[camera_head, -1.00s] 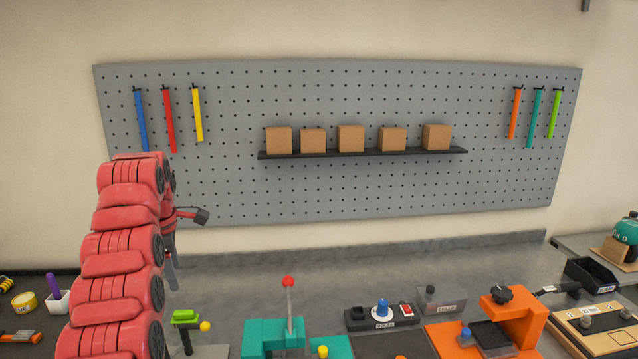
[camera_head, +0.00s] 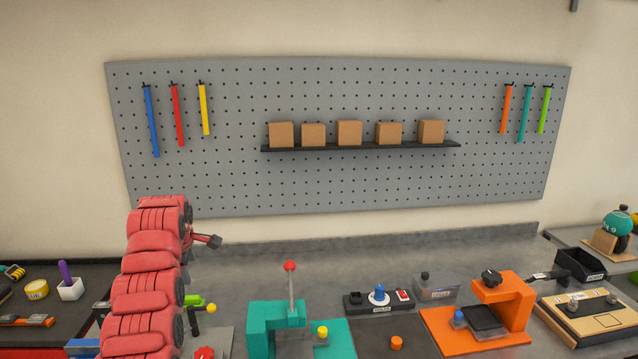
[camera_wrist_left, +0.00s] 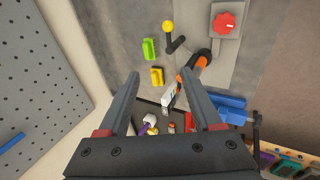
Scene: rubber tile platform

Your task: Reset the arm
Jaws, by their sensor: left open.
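My left gripper (camera_wrist_left: 160,76) is open in the left wrist view, its two dark fingers spread with nothing between them. It hangs above the bench, over the area with the green and yellow blocks and the orange-handled tool (camera_wrist_left: 191,76). In the head view my red left arm rises from the lower left, and its fingers are mostly hidden behind the arm. My right gripper is in neither view.
A teal lever device (camera_head: 270,318) and an orange clamp fixture (camera_head: 515,302) stand on the grey bench (camera_head: 330,262). A pegboard (camera_head: 350,185) behind carries a shelf with several brown boxes. A yellow-knobbed lever (camera_wrist_left: 167,27) and red dial (camera_wrist_left: 225,22) lie below the gripper.

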